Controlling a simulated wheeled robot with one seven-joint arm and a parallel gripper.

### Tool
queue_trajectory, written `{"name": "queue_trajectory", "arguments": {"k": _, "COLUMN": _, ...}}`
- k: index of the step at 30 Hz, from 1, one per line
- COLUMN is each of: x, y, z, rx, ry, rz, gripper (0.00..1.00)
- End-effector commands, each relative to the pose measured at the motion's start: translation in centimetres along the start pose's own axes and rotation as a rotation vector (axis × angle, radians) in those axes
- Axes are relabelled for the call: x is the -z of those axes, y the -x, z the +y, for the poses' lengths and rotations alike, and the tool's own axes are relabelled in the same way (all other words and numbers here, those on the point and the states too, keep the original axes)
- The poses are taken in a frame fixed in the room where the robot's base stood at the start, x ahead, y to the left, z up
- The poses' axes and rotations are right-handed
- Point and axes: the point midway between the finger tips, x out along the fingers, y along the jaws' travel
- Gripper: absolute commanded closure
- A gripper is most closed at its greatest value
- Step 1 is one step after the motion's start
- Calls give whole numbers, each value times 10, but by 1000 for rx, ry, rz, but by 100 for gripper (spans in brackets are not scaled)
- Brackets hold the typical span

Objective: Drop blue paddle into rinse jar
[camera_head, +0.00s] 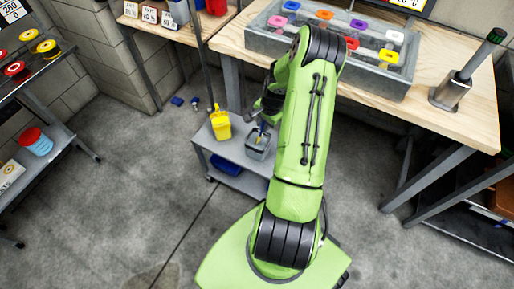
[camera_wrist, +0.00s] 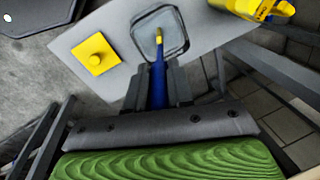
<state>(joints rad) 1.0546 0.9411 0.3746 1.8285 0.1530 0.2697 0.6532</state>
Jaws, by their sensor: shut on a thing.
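My gripper (camera_wrist: 157,78) is shut on the blue paddle (camera_wrist: 158,88), a slim blue stick with a yellow tip. In the head view my gripper (camera_head: 264,116) hangs beside the arm, and a bit of the blue paddle (camera_head: 263,128) shows below it. The grey, square rinse jar (camera_head: 259,148) stands on a small grey cart. In the wrist view the paddle's yellow tip lies across the opening of the rinse jar (camera_wrist: 183,47). I cannot tell how deep the tip is.
The grey cart (camera_head: 232,147) also bears a yellow container (camera_head: 221,127); a yellow square piece (camera_wrist: 96,53) shows beside the jar in the wrist view. A blue item (camera_head: 226,166) lies on the lower shelf. A grey tray (camera_head: 362,77) with coloured pieces stands on the wooden bench (camera_head: 468,118).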

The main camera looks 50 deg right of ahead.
Motion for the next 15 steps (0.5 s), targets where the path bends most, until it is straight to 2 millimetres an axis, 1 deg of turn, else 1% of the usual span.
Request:
{"name": "queue_trajectory", "arguments": {"k": 1, "x": 0, "y": -14, "z": 3, "rx": 0, "ry": 0, "rz": -1, "gripper": 100}}
{"name": "queue_trajectory", "arguments": {"k": 4, "x": 0, "y": -26, "z": 5, "rx": 0, "ry": 0, "rz": 0, "gripper": 100}}
{"name": "queue_trajectory", "arguments": {"k": 7, "x": 0, "y": -29, "z": 6, "rx": 0, "ry": 0, "rz": 1, "gripper": 100}}
{"name": "queue_trajectory", "arguments": {"k": 13, "x": 0, "y": -27, "z": 6, "rx": 0, "ry": 0, "rz": 1, "gripper": 100}}
{"name": "queue_trajectory", "arguments": {"k": 14, "x": 0, "y": -27, "z": 6, "rx": 0, "ry": 0, "rz": 1, "gripper": 74}}
{"name": "queue_trajectory", "arguments": {"k": 15, "x": 0, "y": -27, "z": 6, "rx": 0, "ry": 0, "rz": 1, "gripper": 68}}
